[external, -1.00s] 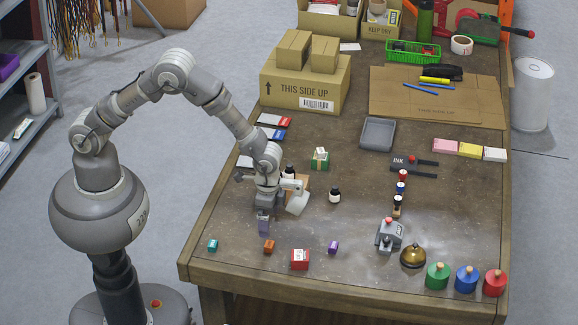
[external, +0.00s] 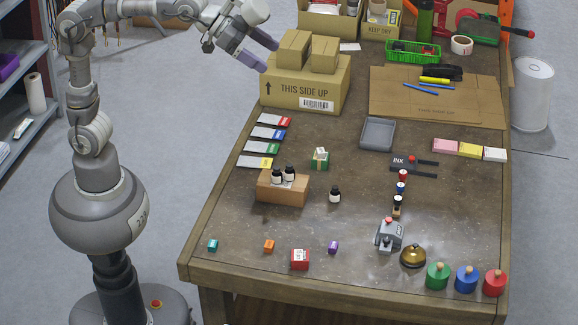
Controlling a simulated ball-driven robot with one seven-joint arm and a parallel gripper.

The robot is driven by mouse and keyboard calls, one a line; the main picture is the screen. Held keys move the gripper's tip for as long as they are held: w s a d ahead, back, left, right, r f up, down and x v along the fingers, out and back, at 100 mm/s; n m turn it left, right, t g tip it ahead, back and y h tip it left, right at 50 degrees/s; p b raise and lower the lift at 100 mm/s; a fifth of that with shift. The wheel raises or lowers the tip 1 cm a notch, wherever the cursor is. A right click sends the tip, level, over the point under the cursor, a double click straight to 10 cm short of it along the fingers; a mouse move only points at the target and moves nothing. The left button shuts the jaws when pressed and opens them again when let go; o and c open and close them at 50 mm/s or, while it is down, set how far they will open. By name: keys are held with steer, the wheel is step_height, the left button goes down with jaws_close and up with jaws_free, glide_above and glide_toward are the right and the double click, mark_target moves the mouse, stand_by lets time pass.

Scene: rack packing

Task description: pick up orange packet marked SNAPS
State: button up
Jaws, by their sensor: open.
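A small orange packet (external: 269,246) lies near the table's front edge, between a teal packet (external: 213,245) and a red-and-white box (external: 300,259). Its marking is too small to read. My gripper (external: 270,56) is raised at the upper left of the table, beside the stacked cartons.
A brown rack (external: 268,192) holding dark bottles stands behind the orange packet. A purple packet (external: 333,247) lies to the right. A large carton (external: 320,92) with smaller boxes on top is close to my gripper. The table around the orange packet is clear.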

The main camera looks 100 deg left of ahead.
mark_target(269, 244)
steer(key=s+r+t, duration=0.1)
steer(key=s+r, duration=0.2)
steer(key=r, duration=0.1)
steer(key=s+r+t+b, duration=0.1)
steer(key=s+r, duration=0.3)
steer(key=s+r+t, duration=0.1)
steer(key=s+r, duration=0.2)
steer(key=r, duration=0.2)
steer(key=shift+s+d+t, duration=0.35)
steer(key=shift+t, duration=0.05)
steer(key=c, duration=0.3)
steer(key=shift+s+r, duration=0.15)
steer(key=shift+r, duration=0.1)
steer(key=c, duration=0.3)
steer(key=shift+c, duration=0.2)
